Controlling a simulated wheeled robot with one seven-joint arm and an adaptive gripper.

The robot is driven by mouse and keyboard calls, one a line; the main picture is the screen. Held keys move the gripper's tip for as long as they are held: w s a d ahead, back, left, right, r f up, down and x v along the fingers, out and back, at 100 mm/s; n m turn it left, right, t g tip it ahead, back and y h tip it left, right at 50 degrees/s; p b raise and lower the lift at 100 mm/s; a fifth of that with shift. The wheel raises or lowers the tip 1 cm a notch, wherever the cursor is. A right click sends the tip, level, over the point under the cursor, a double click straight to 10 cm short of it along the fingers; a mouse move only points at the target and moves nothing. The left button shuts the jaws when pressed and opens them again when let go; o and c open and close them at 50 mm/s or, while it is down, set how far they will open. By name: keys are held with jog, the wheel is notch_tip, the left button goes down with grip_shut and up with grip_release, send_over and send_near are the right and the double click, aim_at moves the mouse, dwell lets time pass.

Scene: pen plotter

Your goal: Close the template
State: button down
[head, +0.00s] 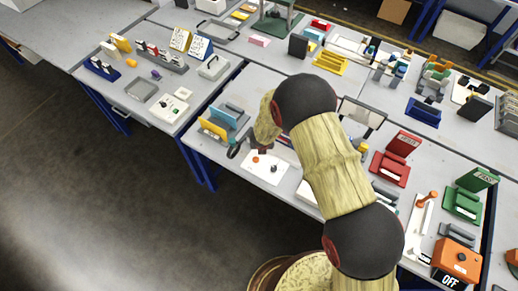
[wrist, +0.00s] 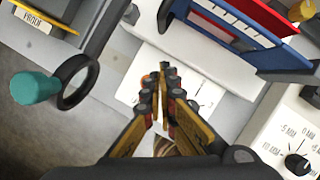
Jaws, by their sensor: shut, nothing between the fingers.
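My gripper (wrist: 163,72) is shut and empty, with its fingertips together in the middle of the wrist view. In the head view my gripper (head: 264,147) is small and partly hidden by my arm. Beyond the fingers lies a flat white plate (wrist: 128,92) with dark marks, partly covered by the fingers. It also shows in the head view (head: 258,172), with an orange knob and a dark knob on it. A raised blue-edged panel with red and white (wrist: 235,35) stands tilted at the upper right, apart from the fingers. No part carries a readable template label, so I cannot tell which is the template.
A teal handle (wrist: 35,88) with a dark ring (wrist: 75,80) is left of my gripper. A tray marked PROOF (wrist: 32,18) is at upper left. A white dial box (wrist: 290,140) stands at lower right. Red (head: 390,168) and green stations (head: 463,203) crowd the table's right.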

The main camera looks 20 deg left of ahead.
jog(key=p+v, duration=0.1)
jog(key=v, duration=0.7)
jog(key=shift+d, duration=0.15)
jog(key=shift+w, duration=0.15)
